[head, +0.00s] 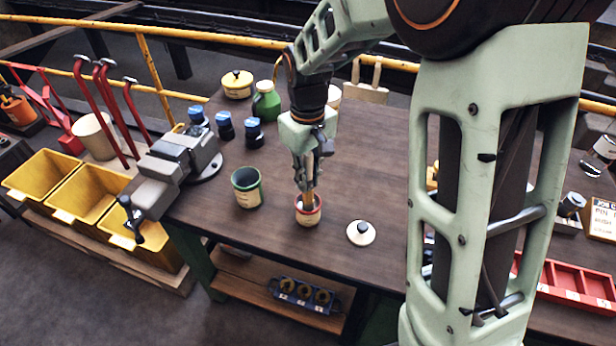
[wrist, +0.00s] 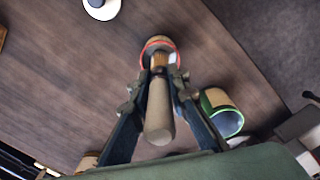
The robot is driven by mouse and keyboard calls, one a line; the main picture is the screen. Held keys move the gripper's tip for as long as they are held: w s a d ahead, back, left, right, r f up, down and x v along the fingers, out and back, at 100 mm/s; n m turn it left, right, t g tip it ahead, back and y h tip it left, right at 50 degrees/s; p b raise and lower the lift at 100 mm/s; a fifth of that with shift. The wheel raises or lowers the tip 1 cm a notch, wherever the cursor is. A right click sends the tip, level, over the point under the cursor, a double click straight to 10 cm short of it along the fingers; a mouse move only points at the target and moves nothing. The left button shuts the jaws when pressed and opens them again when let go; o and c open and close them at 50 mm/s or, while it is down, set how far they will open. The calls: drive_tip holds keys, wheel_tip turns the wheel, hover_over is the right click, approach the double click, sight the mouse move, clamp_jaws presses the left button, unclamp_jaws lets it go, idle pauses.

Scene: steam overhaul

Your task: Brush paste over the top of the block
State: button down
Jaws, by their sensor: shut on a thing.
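My gripper (head: 305,182) is shut on a brush, whose thick wooden handle (wrist: 158,108) shows between the fingers in the wrist view. The brush points down into a small red-rimmed pot (head: 308,215) on the bench. Its bristles are at the mouth of this pot in the wrist view (wrist: 152,43); the tip and the pot's contents are hidden. A white lid with a dark knob (head: 361,235) lies to the right of the pot. I cannot tell which thing is the block; a grey vise (head: 172,165) sits at the bench's left edge.
A green-rimmed pot (head: 247,190) stands close left of the red-rimmed one. Several blue-capped jars (head: 225,128), a green jug (head: 266,103) and a yellow pot (head: 237,86) stand farther back. A blue holder (head: 306,296) sits on the lower shelf. The bench middle is clear.

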sight(308, 154)
idle(0.3)
drive_tip(key=shift+r+p, duration=2.6)
drive_tip(key=shift+r, duration=0.9)
drive_tip(key=shift+f, duration=0.1)
drive_tip(key=d+f+m, duration=0.3)
drive_tip(key=d, duration=0.3)
drive_tip(key=d+f+m, duration=0.3)
drive_tip(key=d+m, duration=0.1)
drive_tip(key=d, duration=0.2)
drive_tip(key=shift+w+d+f, duration=0.2)
drive_tip(key=shift+d+f, duration=0.05)
drive_tip(key=shift+d, duration=0.15)
